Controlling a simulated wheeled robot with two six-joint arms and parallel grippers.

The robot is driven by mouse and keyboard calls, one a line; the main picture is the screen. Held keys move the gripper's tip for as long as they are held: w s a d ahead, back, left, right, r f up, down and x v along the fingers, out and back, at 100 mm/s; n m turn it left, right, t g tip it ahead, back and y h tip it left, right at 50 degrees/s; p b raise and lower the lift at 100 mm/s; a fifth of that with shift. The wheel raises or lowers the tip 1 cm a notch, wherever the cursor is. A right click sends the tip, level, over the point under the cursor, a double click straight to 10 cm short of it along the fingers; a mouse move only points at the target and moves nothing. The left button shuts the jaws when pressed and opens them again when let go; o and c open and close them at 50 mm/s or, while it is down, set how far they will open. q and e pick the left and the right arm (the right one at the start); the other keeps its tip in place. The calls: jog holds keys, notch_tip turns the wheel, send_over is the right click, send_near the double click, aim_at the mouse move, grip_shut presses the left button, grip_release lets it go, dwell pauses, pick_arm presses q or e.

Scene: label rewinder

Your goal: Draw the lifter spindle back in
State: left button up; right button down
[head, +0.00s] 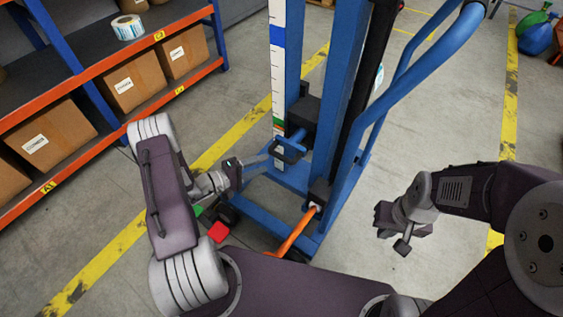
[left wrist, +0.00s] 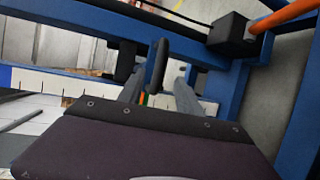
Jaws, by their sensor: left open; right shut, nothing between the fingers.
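The blue lifter (head: 348,100) stands upright in the middle of the head view. A blue bracket-like part (head: 289,147) sticks out low on its mast, below a black block (head: 303,112); I cannot tell for sure which part is the spindle. My left gripper (head: 262,162) is open just left of this part. In the left wrist view, a dark rounded bar (left wrist: 157,66) lies ahead, between the two grey fingers of the left gripper (left wrist: 158,97); contact is not clear. My right gripper (head: 403,246) is shut and empty, over the floor right of the lifter.
A white scale strip (head: 277,60) runs up the mast's left side. An orange lever (head: 294,235) and a red piece (head: 218,232) are low near the base. A blue handrail (head: 410,85) curves at right. A shelf with boxes (head: 133,82) stands at left.

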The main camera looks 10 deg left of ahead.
aim_at(279, 157)
pick_arm(q)
jog(key=b+x, duration=0.3)
jog(key=x, duration=0.5)
jog(key=shift+s+f, duration=0.15)
jog(key=shift+w+d+b, duration=0.3)
jog(key=shift+w+b, duration=0.05)
jog(key=shift+w, duration=0.05)
grip_shut()
dwell(0.7)
